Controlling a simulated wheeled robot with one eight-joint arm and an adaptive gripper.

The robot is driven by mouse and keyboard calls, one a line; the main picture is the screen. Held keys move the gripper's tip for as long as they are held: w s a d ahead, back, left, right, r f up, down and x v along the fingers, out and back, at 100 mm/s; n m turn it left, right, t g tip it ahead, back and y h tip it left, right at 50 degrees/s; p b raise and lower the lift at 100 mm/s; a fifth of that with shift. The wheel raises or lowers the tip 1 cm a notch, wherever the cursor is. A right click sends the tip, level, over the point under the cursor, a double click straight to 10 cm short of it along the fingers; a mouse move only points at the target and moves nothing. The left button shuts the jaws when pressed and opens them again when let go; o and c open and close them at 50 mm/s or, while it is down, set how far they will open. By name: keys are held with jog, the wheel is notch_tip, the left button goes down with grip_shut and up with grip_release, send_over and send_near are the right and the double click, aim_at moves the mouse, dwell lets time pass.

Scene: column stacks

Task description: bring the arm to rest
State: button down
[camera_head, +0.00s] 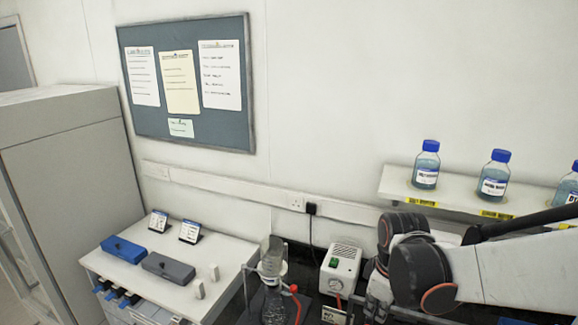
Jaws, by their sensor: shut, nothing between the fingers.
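My arm (470,267) comes in from the right edge, with white links and dark rounded joints. It reaches across the lower right, in front of the shelf and the bench. The arm runs down out of the bottom of the picture, and my gripper is not in view.
A wall shelf (390,184) holds several blue-capped bottles (426,165), close behind my arm. A white device (341,268) and a clear glass vessel (272,262) stand left of the arm. A white side bench (222,262) carries a blue box (124,249) and a grey box (168,267).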

jog(key=s+f+m+t+b, duration=0.5)
jog(key=s+f+m+b, duration=0.4)
jog(key=b, duration=0.9)
jog(key=s+m, duration=0.1)
jog(key=s, duration=0.2)
jog(key=shift+s+f+t+b, duration=0.3)
jog(key=shift+s+f+b, duration=0.05)
jog(key=shift+s+b, duration=0.05)
dwell(1.1)
